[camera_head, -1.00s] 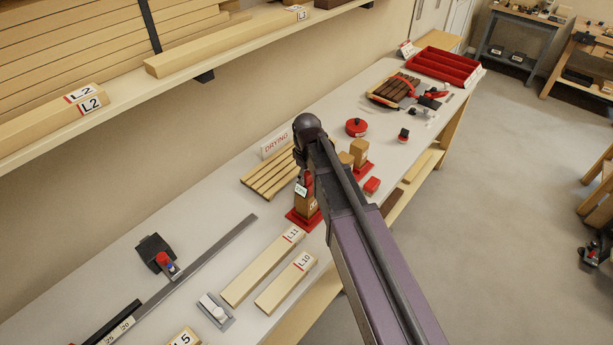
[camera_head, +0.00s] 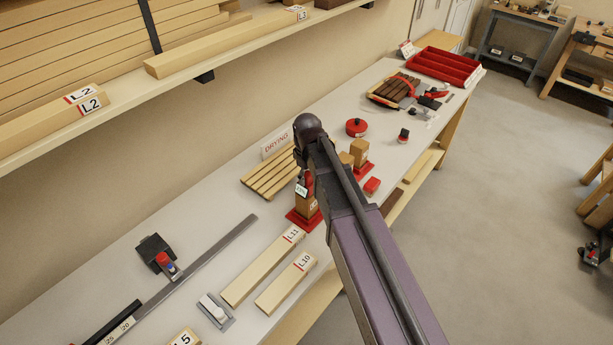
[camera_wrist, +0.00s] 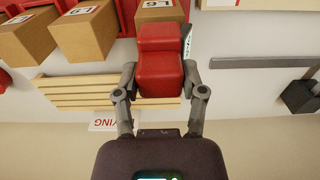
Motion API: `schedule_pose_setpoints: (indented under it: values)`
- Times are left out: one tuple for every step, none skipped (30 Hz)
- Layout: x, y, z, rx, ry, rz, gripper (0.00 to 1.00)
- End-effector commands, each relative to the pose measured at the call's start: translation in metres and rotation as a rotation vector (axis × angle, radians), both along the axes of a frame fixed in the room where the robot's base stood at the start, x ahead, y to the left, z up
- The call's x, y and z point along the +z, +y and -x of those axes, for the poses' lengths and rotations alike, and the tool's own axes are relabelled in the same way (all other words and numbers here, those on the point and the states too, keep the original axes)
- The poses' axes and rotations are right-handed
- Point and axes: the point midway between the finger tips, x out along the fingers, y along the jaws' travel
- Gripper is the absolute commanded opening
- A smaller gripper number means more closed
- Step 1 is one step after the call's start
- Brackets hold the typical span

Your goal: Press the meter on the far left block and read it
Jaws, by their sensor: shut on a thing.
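The red meter (camera_wrist: 160,65) is between the fingers of my gripper (camera_wrist: 160,88) in the wrist view, and the gripper is shut on it. Its small pale display (camera_wrist: 187,40) faces right there; the reading is too small to make out. The far left block (camera_head: 306,205) stands upright on a red base in the head view, with the meter (camera_head: 302,188) at its upper part. The wrist view shows the meter overlapping that labelled block (camera_wrist: 160,14); I cannot tell whether they touch. My arm hides most of the gripper in the head view.
Two more blocks stand beside it; one shows right of my arm (camera_head: 359,149). A slatted rack (camera_head: 268,177) and DRYING sign (camera_head: 276,143) are behind. Boards L11 (camera_head: 262,268) and L10 (camera_head: 286,284) lie in front. A shelf with lumber (camera_head: 180,66) overhangs the bench.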

Motion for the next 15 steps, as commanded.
schedule_pose_setpoints:
  values:
    - [0.004,0.000,0.000,0.000,-0.001,-0.001,0.00]
    - [0.006,0.000,0.000,0.000,-0.001,-0.001,0.00]
    - [0.009,0.000,0.000,0.000,-0.001,-0.001,0.00]
    - [0.011,0.000,0.000,0.000,-0.001,0.000,0.00]
    - [0.012,0.000,-0.001,0.000,-0.001,0.000,0.00]
    - [0.015,0.000,-0.001,0.000,-0.002,-0.001,0.00]
    - [0.017,0.000,-0.001,0.000,-0.002,-0.001,0.00]
    - [0.018,0.000,-0.001,0.000,-0.002,-0.001,0.00]
    - [0.021,0.000,-0.001,0.000,-0.002,-0.001,0.00]
    - [0.022,0.000,-0.001,0.000,-0.002,-0.001,0.00]
    - [0.024,0.000,-0.001,0.000,-0.002,-0.001,0.00]
    - [0.026,0.000,-0.001,0.000,-0.002,-0.001,0.00]
    - [0.028,0.001,-0.001,0.000,-0.002,-0.001,0.00]
    - [0.030,0.001,-0.001,0.000,-0.002,-0.001,0.00]
    - [0.032,0.001,-0.001,0.000,-0.002,-0.001,0.00]
